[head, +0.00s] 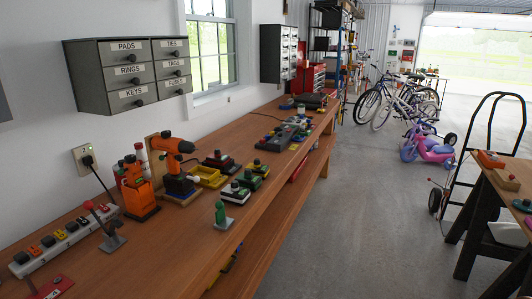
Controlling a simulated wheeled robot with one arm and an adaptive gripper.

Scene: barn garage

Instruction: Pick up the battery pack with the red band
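Several small battery packs stand together on the long wooden workbench (150,255), right of an orange drill (172,147). A dark pack (217,161) at the back of this group seems to have a reddish band, but it is too small to be sure. In front of it are a pale and green pack (235,194), a green pack (247,181) and another green one with yellow (259,169). A yellow open tray (208,178) sits between the drill and the packs. My gripper is not in view.
Drawer cabinets (128,75) hang above. Floor (335,240) right of the bench is clear up to a sawhorse table (497,180).

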